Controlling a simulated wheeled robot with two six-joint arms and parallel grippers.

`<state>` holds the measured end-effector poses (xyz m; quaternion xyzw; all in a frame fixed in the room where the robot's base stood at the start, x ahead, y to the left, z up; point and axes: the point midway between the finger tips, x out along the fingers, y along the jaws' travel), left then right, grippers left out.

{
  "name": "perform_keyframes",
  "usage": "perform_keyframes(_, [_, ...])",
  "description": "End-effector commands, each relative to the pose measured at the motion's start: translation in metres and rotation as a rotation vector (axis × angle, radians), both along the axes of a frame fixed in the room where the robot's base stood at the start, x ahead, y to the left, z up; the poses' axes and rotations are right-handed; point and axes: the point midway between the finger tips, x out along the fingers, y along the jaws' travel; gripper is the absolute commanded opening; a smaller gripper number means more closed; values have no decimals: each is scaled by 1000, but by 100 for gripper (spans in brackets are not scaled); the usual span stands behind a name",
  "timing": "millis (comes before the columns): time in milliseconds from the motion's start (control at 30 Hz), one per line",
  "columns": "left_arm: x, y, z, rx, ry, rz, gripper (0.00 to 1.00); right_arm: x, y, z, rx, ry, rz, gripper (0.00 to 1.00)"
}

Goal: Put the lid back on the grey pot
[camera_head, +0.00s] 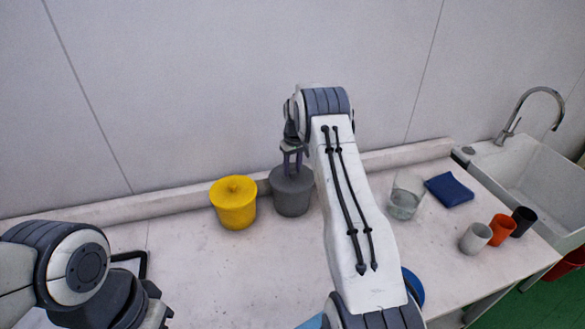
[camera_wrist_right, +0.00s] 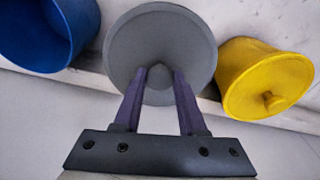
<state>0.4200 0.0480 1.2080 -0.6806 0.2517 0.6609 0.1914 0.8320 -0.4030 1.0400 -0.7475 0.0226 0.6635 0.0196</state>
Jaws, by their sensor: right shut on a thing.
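The grey pot (camera_head: 291,200) stands on the counter near the back wall, right of the yellow pot. My right gripper (camera_head: 292,163) reaches down over its top. In the right wrist view the gripper (camera_wrist_right: 160,78) is shut on the knob of the grey lid (camera_wrist_right: 160,35), a round disc. The lid hides the pot below it in that view. The lid sits at or very close to the pot's rim; I cannot tell whether it rests fully on it. My left gripper (camera_head: 156,308) is partly in view at the lower left, its jaws unclear.
The yellow pot (camera_head: 235,208) with its lid on stands close left of the grey pot. A blue pot (camera_head: 414,289) is partly behind my right arm. A glass beaker (camera_head: 405,201), a blue cloth (camera_head: 449,190), several cups and a sink (camera_head: 530,172) lie to the right.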

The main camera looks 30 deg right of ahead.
Motion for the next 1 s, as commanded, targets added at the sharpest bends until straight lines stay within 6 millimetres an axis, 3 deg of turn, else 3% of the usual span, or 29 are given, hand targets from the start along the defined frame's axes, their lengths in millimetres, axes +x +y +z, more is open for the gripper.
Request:
perform_keyframes(467, [0, 0, -1, 0, 0, 0, 0, 0, 0, 0, 0, 0, 0, 0])
perform_keyframes(500, [0, 0, -1, 0, 0, 0, 0, 0, 0, 0, 0, 0, 0, 52])
perform_keyframes(567, [0, 0, -1, 0, 0, 0, 0, 0, 0, 0, 0, 0, 0, 75])
perform_keyframes(800, [0, 0, -1, 0, 0, 0, 0, 0, 0, 0, 0, 0, 0, 75])
perform_keyframes(867, [0, 0, -1, 0, 0, 0, 0, 0, 0, 0, 0, 0, 0, 98])
perform_keyframes(1000, [0, 0, -1, 0, 0, 0, 0, 0, 0, 0, 0, 0, 0, 100])
